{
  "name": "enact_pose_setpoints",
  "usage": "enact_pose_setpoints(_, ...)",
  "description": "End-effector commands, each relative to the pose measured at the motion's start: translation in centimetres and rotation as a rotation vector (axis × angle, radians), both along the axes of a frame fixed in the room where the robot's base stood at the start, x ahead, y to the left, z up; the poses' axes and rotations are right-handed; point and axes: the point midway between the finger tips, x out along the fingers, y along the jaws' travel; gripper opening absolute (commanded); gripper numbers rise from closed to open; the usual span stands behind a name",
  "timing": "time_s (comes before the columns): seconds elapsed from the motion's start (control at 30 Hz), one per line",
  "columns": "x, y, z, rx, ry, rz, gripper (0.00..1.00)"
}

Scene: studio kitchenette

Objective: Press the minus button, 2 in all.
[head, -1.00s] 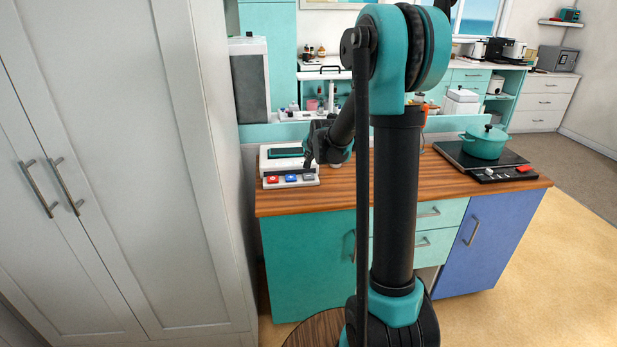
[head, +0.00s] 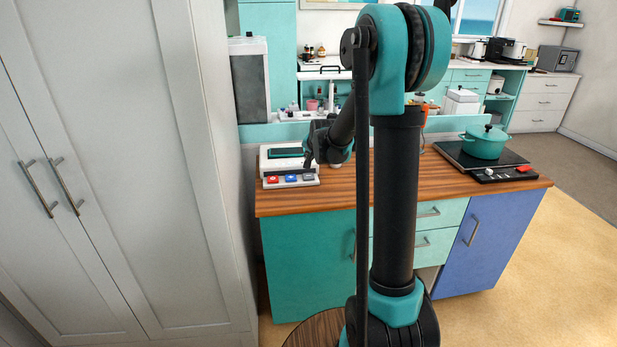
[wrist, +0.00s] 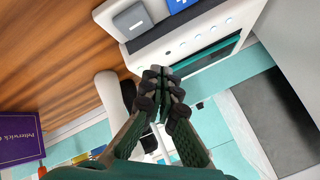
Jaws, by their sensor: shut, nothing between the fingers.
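A white device (head: 284,164) with a dark display (head: 286,152) stands at the left end of the wooden counter. Its front strip carries a red button (head: 272,180), a blue button (head: 291,178) and a grey button (head: 308,177). In the wrist view the grey button (wrist: 130,19) bears a short dash, like a minus. The blue button (wrist: 181,4) is cut off by the top edge. My gripper (wrist: 160,72) is shut and empty, with its tips over the device's edge near the small lights, beside the grey button. Whether it touches the device I cannot tell.
The wooden counter (head: 400,190) has free room in its middle. A teal pot (head: 485,142) sits on a dark hob at the right. A tall white cabinet (head: 110,160) stands close on the left. A purple book (wrist: 20,138) shows in the wrist view.

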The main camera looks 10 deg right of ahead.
Motion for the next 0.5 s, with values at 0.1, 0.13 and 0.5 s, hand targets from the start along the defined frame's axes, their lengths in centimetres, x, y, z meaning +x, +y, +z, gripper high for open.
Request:
enact_pose_setpoints(0.1, 0.0, 0.0, 0.7, 0.000, 0.000, 0.000, 0.00)
enact_pose_setpoints(0.13, 0.0, 0.0, 1.2, 0.000, 0.000, 0.000, 0.00)
enact_pose_setpoints(0.5, 0.0, 0.0, 3.8, 0.000, 0.000, 0.000, 0.00)
